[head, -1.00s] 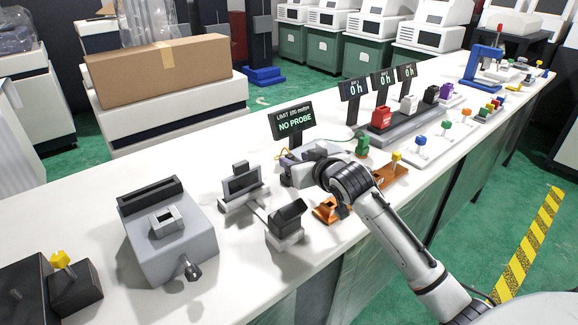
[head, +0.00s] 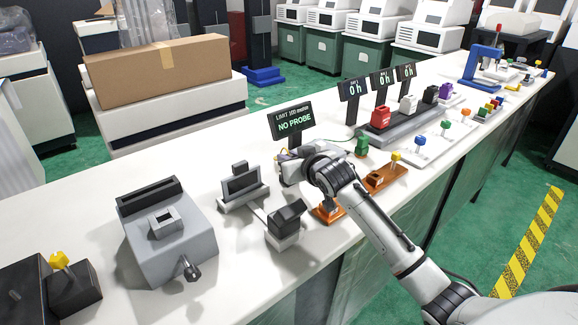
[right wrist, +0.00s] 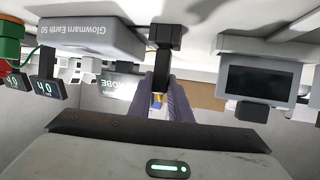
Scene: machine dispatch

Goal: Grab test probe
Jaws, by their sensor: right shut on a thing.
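The test probe (right wrist: 157,100), a small part with a yellowish tip, shows between my right gripper's fingers in the right wrist view. My right gripper (right wrist: 163,98) is shut on it. A black upright bracket (right wrist: 165,42) is just beyond the fingers; I cannot tell whether the probe touches it. In the head view my right gripper (head: 284,158) is low over the bench, in front of the sign reading "NO PROBE" (head: 293,122). There its wrist mostly hides the fingers and the probe. My left gripper is not in view.
A grey device with a dark screen (head: 243,186) and a black-topped block (head: 285,222) stand left of my right gripper. Orange-brown bases (head: 385,178) and a green part (head: 362,146) are to its right. A large grey machine (head: 168,235) stands farther left.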

